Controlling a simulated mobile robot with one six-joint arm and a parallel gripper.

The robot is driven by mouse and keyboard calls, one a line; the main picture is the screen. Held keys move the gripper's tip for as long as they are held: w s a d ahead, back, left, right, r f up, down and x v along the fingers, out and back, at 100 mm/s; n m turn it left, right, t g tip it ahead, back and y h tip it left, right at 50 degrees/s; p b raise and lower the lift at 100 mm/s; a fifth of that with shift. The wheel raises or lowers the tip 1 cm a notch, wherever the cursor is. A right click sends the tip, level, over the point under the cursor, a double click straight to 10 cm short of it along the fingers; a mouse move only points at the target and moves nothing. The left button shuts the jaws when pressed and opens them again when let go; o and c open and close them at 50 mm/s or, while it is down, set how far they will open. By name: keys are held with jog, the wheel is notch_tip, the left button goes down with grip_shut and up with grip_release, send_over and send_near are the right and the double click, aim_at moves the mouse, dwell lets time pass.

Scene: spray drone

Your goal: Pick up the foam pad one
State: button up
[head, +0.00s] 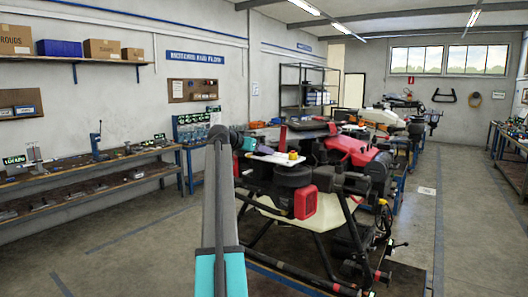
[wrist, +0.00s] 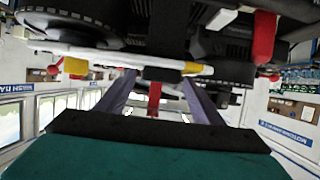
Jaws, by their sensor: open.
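My gripper (wrist: 160,84) shows in the wrist view as two pale purple fingers, spread apart with a gap between them. In the head view, it (head: 262,151) is at the near end of the drone, partly hidden by my arm. A thin white plate (wrist: 118,58) with yellow pieces lies across the wrist view just beyond the fingertips. A dark block (wrist: 163,73) shows between the fingers. I cannot tell for certain which piece is foam pad one.
The red and black drone (head: 345,155) stands on a low platform, with arms, rotors and legs around my gripper. More drones (head: 385,116) stand behind. A workbench (head: 90,165) runs along the left wall. The floor (head: 130,250) at left is clear.

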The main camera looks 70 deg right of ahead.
dwell(0.4)
jog(key=c, duration=1.1)
jog(key=shift+r, duration=0.1)
jog(key=shift+r+b, duration=1.1)
jog(key=shift+r, duration=0.55)
jog(key=s+a+r+b, duration=0.1)
jog(key=s+a+b, duration=0.3)
jog(key=s+a, duration=0.6)
jog(key=shift+s+a+r+b, duration=0.3)
jog(key=shift+a+b, duration=0.1)
jog(key=shift+a, duration=0.65)
